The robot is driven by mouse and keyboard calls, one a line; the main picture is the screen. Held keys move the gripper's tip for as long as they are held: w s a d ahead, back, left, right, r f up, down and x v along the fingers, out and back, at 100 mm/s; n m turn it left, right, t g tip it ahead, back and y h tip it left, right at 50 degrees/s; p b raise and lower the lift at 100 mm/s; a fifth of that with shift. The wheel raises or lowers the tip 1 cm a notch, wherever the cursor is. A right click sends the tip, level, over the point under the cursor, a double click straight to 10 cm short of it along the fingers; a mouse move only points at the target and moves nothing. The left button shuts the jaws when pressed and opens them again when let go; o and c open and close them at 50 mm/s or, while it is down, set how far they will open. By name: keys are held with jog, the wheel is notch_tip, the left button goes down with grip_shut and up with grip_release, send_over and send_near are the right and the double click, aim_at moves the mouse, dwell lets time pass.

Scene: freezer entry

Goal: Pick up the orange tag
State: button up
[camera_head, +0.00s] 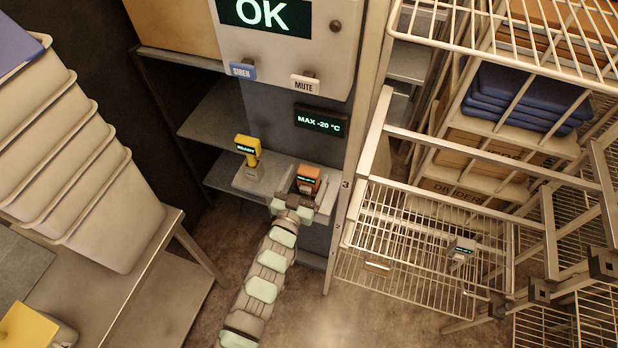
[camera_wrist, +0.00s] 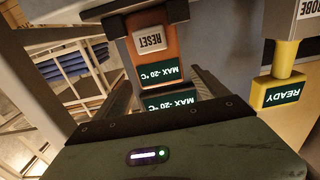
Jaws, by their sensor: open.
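The orange tag (camera_head: 307,180) is a small upright block with a dark display, standing on the right of the grey shelf under the control panel. In the wrist view, where lettering looks upside down, the orange tag (camera_wrist: 156,52) shows a white RESET button and a lit "MAX -20 °C" display. My gripper (camera_head: 299,201) is at the tag's near side in the head view. In the wrist view my gripper (camera_wrist: 165,88) is open, with one finger toward each side of the tag. I cannot tell whether the fingers overlap the tag or touch it.
A yellow probe (camera_head: 248,149) reading READY stands on a pale base left of the tag. A "MAX -20 °C" sign (camera_head: 320,121) is above. A wire basket (camera_head: 410,255) holding a small grey device (camera_head: 462,247) is right; stacked bins (camera_head: 85,160) are left.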

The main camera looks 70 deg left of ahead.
aim_at(311, 167)
jog(key=shift+w+a+f, duration=0.15)
jog(key=shift+w+a, duration=0.1)
jog(key=shift+a, duration=0.05)
jog(key=p+x, duration=0.1)
jog(key=x, duration=0.3)
jog(key=shift+w+a+f, duration=0.1)
jog(key=shift+w+a, duration=0.1)
jog(key=shift+a, duration=0.15)
jog(key=shift+c, duration=0.4)
jog(key=c, duration=1.6)
jog(key=shift+o, duration=0.2)
jog(key=shift+d, duration=0.1)
